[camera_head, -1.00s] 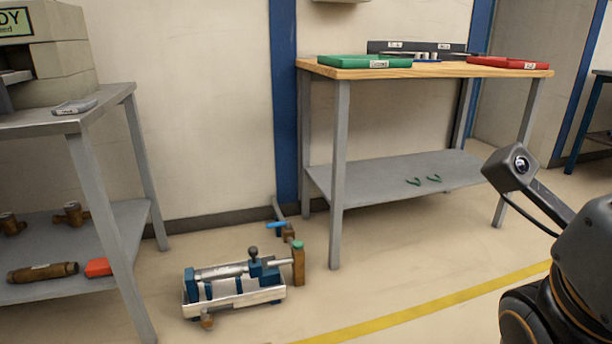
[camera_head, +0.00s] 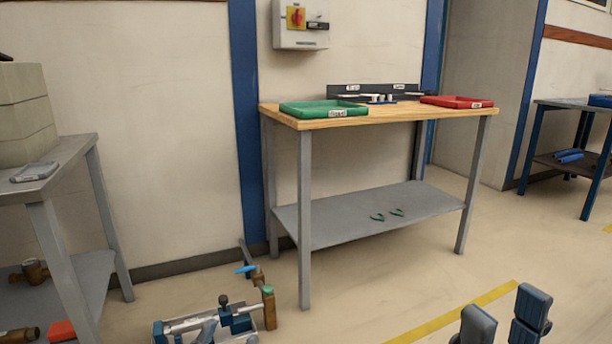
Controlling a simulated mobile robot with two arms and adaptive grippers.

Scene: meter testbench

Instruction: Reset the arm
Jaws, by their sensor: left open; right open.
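My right gripper (camera_head: 505,312) shows at the bottom right of the head view. Its two dark blue-grey fingers stand apart with nothing between them, and the floor shows behind them. The rest of that arm is below the picture edge. My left gripper and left arm are not in view.
A wooden-topped bench (camera_head: 385,116) stands ahead with a green tray (camera_head: 323,110), a red tray (camera_head: 457,102) and a lower shelf (camera_head: 345,222). A pipe fixture (camera_head: 215,322) is on the floor, partly cut off. A grey table (camera_head: 75,150) stands at left. Floor is clear at right.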

